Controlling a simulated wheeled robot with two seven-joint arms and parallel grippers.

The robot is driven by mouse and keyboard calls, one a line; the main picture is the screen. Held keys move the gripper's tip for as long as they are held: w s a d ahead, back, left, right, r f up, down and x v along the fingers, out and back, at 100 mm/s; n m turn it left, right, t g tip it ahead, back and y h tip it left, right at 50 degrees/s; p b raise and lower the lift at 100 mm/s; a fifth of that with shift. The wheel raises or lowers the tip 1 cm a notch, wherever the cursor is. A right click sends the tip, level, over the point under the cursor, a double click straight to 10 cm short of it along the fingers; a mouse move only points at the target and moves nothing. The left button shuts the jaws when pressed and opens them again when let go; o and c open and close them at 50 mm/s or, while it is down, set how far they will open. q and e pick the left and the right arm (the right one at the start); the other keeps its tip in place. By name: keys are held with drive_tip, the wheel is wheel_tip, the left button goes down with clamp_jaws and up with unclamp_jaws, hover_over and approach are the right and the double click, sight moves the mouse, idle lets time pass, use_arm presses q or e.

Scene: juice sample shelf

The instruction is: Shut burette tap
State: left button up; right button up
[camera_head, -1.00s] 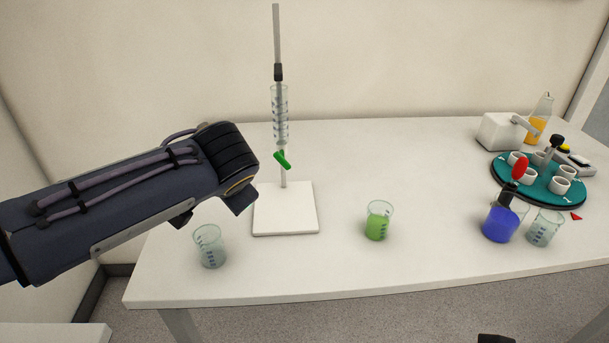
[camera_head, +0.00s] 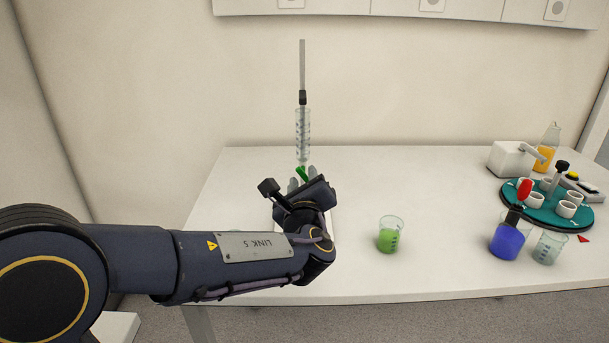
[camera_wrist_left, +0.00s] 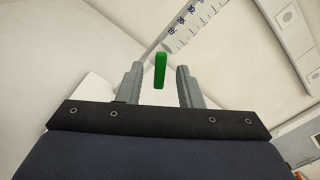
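The burette (camera_head: 302,135) stands upright on its stand at the back left of the table, with a green tap (camera_head: 301,173) at its lower end. My left gripper (camera_head: 300,183) is in front of the tap. In the left wrist view the gripper (camera_wrist_left: 156,85) is open, and the green tap (camera_wrist_left: 160,70) shows between its two fingers, apart from both. The graduated tube (camera_wrist_left: 188,22) runs up and right behind it. My left arm hides most of the stand's white base. My right gripper is not in view.
A beaker of green liquid (camera_head: 390,234) stands right of the arm. Further right are a beaker of blue liquid (camera_head: 507,241), an empty-looking beaker (camera_head: 549,248) and a teal round tray (camera_head: 526,212) with white cups. The table's middle (camera_head: 440,200) is clear.

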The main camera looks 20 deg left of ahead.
use_arm(q)
drive_tip(key=shift+x, duration=1.1)
drive_tip(key=shift+c, duration=0.3)
clamp_jaws()
drive_tip(key=shift+f+n+b, duration=0.15)
drive_tip(key=shift+n+b, duration=0.25)
drive_tip(key=shift+b, duration=0.35)
drive_tip(key=n+b, duration=0.8)
drive_tip(key=b, duration=0.6)
drive_tip(key=shift+f, duration=0.15)
drive_tip(key=shift+n+b, duration=1.2)
drive_tip(key=shift+b, duration=0.05)
drive_tip(key=shift+r, duration=0.25)
